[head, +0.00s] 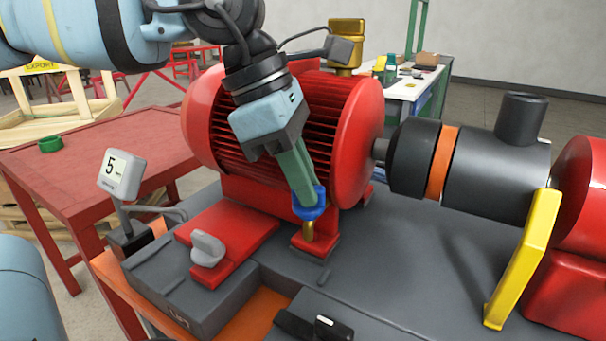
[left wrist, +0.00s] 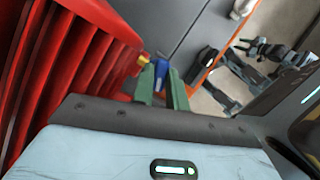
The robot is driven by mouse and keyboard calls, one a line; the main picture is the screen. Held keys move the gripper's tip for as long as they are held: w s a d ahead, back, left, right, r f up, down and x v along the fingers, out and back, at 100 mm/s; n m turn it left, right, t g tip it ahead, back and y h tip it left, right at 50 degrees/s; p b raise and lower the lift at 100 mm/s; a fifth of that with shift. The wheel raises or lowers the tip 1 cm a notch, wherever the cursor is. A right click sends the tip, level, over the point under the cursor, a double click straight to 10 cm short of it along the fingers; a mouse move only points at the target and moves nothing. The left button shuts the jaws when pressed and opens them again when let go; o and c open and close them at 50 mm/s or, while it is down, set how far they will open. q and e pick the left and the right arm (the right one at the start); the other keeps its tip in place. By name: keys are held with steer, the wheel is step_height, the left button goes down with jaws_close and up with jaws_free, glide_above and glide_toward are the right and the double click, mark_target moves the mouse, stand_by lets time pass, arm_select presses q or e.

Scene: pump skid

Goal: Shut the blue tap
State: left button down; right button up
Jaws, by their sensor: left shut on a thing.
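The blue tap (head: 311,205) sits on a short brass stem at the near foot of the red motor (head: 355,130). My left gripper (head: 308,196) comes down from above with its green fingers shut on the blue tap. In the left wrist view the blue tap (left wrist: 163,72) shows between the two green fingers (left wrist: 161,84), with a bit of brass beside it. The fingers hide part of the tap. My right gripper is not in view.
A grey lever knob (head: 207,248) stands on a red plate to the left. A gauge reading 5 (head: 120,174) stands behind it. A yellow bar (head: 523,258) slants up on the right. A black object (head: 314,325) lies at the near edge.

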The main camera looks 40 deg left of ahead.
arm_select(q)
steer(key=c, duration=1.4)
jaws_free()
steer(key=shift+n, duration=0.4)
